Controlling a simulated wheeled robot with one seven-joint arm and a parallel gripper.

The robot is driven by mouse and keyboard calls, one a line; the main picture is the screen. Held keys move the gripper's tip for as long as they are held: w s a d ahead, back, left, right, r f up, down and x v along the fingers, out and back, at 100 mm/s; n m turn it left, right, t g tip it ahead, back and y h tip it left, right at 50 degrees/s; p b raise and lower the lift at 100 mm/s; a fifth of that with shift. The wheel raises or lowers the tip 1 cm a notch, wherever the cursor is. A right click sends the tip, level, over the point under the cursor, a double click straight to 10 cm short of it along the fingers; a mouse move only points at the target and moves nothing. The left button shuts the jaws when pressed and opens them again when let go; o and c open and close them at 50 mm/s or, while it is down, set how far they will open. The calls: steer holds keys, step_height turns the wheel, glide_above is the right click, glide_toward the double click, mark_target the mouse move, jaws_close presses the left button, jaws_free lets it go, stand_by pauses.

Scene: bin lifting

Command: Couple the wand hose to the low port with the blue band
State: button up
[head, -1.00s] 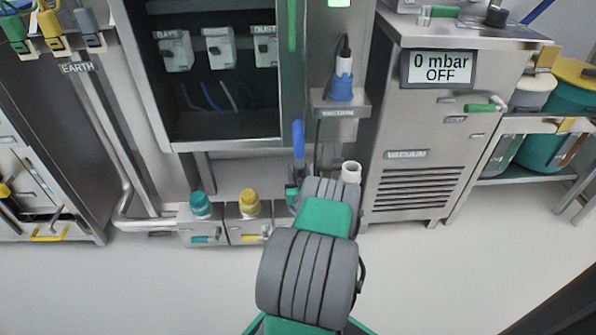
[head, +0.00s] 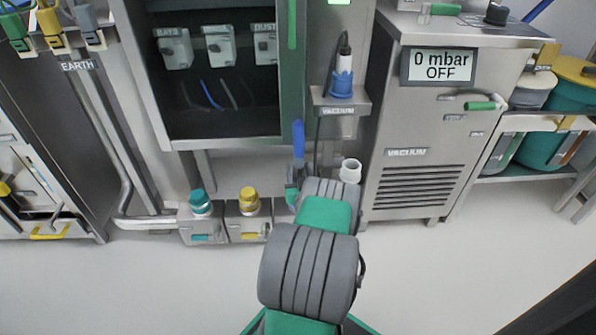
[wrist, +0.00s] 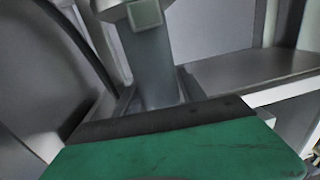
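A blue-and-white connector (head: 342,82) stands upright in a bracket labelled VACUUM, with a dark line looping at its top; I cannot tell whether it belongs to the wand hose. Low on the floor stand a port box with a teal cap (head: 201,203) and one with a yellow cap (head: 249,201). My arm hides most of what is to their right, and I see no clear blue band there. A white open-ended cylinder (head: 350,170) shows just behind my arm.
An upright blue bar (head: 298,140) stands behind my arm, left of a thin dark line. The vacuum cabinet (head: 425,130) reads 0 mbar OFF. An open cabinet (head: 222,142) is at centre left. The floor in front is clear.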

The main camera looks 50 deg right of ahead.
steer(key=o, duration=0.3)
steer(key=shift+f, duration=0.1)
steer(key=p+v, duration=0.1)
steer(key=v, duration=0.7)
steer(key=shift+d, duration=0.1)
